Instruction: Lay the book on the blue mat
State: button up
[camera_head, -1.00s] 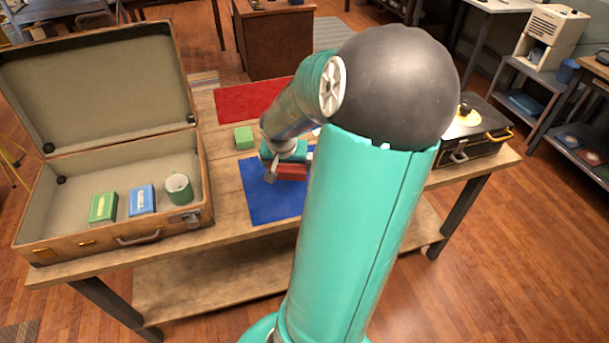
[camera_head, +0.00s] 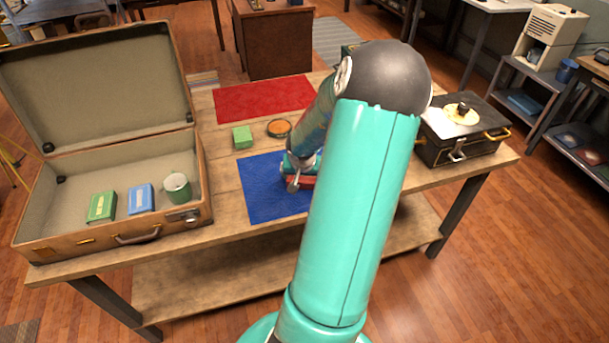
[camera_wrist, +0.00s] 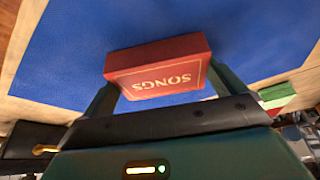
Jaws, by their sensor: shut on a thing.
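The red book (camera_wrist: 160,72), with SONGS on the face toward the camera, is between the two fingers of my gripper (camera_wrist: 165,88) in the wrist view. My gripper is shut on it. In the head view, my gripper (camera_head: 298,176) is over the right part of the blue mat (camera_head: 262,195), and only a bit of red book shows, the rest hidden by my arm. In the wrist view, the blue mat (camera_wrist: 75,50) spreads behind and around the book. I cannot tell whether the book touches the mat.
An open suitcase (camera_head: 110,240) at left holds a green box (camera_head: 102,207), a blue box (camera_head: 141,198) and a green mug (camera_head: 177,187). A green block (camera_head: 242,137), a round amber dish (camera_head: 279,128) and a red mat (camera_head: 262,98) lie behind. A record player (camera_head: 462,145) stands right.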

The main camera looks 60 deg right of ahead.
jog(key=shift+w+f, duration=0.1)
jog(key=o, duration=0.7)
jog(key=shift+f, duration=0.1)
jog(key=shift+r, duration=0.5)
jog(key=v, duration=1.1)
jog(key=shift+a+r, duration=0.15)
jog(key=shift+a, duration=0.15)
